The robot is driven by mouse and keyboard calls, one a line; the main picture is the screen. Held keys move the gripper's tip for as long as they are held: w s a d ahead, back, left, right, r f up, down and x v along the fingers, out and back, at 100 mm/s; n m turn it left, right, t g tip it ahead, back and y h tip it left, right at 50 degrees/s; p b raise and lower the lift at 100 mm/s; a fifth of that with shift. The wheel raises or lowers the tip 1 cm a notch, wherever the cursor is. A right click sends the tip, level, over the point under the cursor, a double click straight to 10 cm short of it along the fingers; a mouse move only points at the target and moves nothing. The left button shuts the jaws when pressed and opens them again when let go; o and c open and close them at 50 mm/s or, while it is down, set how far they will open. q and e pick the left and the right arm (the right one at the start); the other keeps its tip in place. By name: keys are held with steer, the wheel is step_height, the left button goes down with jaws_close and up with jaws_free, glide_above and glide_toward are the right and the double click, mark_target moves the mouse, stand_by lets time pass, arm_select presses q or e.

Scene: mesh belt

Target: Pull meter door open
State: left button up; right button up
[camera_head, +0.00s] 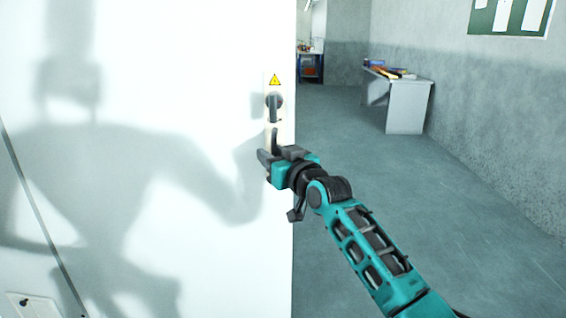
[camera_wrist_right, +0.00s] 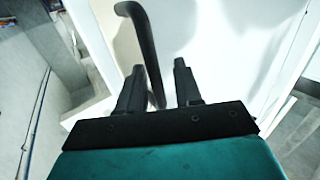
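The meter door (camera_head: 150,180) is a large white panel filling the left of the head view, and its white surface also shows in the wrist view (camera_wrist_right: 225,45). Near its right edge is a dark handle (camera_head: 274,108) on a pale plate, below a yellow warning triangle. My right gripper (camera_head: 277,155) is at the lower part of this plate. In the right wrist view the handle (camera_wrist_right: 145,45) is a bent dark bar. Its lower end reaches between the two fingers of my right gripper (camera_wrist_right: 159,66), which stand apart. Contact cannot be told. My left gripper is not in view.
Right of the door edge is open grey floor (camera_head: 350,220). A grey table (camera_head: 408,104) with small items stands farther back by the right wall. A blue bench (camera_head: 311,66) is at the far end. A small plate (camera_head: 33,305) is low on the left of the panel.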

steer(key=v, duration=1.2)
steer(key=shift+s+d, duration=0.15)
steer(key=shift+s, duration=0.1)
steer(key=s+d+f+m+g+h, duration=0.15)
steer(key=s+d+f, duration=0.3)
steer(key=f, duration=0.45)
steer(key=s+d+f+m+h, duration=0.1)
steer(key=s+d+f+h, duration=0.15)
steer(key=s+f, duration=0.55)
steer(key=s+d+f+m+g+h, duration=0.1)
steer(key=s+d+f+m+h, duration=0.3)
steer(key=f, duration=0.7)
steer(key=s+d+f+n+g, duration=0.1)
steer(key=s+d+f+n, duration=0.1)
steer(key=s+d+f, duration=0.4)
steer(key=s+f, duration=0.1)
steer(key=s, duration=0.3)
steer(key=shift+s+g, duration=0.3)
steer(key=shift+g, duration=0.05)
steer(key=shift+w+f, duration=0.1)
steer(key=shift+f, duration=0.05)
